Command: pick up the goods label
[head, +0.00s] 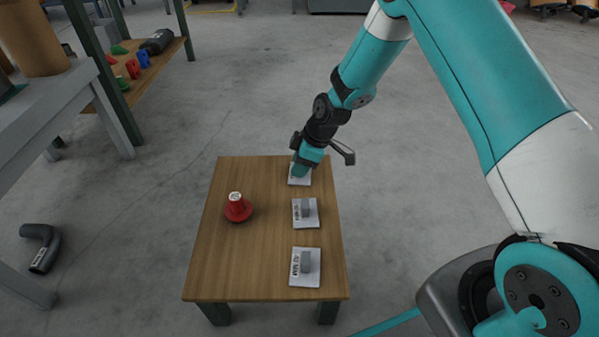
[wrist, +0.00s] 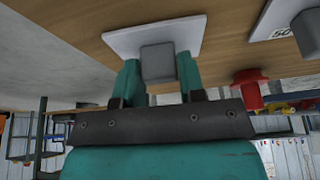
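Three white label plates, each with a grey block on it, lie in a column along the right side of the wooden table: a far one (head: 299,181), a middle one (head: 313,216) and a near one (head: 315,276). I cannot tell from the print which is the goods label. My gripper (head: 299,170) is down at the far plate and hides part of it. In the wrist view, my teal fingers (wrist: 159,72) stand on either side of that plate's grey block (wrist: 158,62), very close to it. Whether they press on it is unclear. The white plate (wrist: 120,42) appears to rest on the table.
A red knob-like piece with a white top (head: 238,209) stands left of the middle plate on the wooden table (head: 222,265). A grey bench (head: 40,105) and a shelf with coloured parts (head: 165,52) are at left. A black pipe (head: 42,247) lies on the floor.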

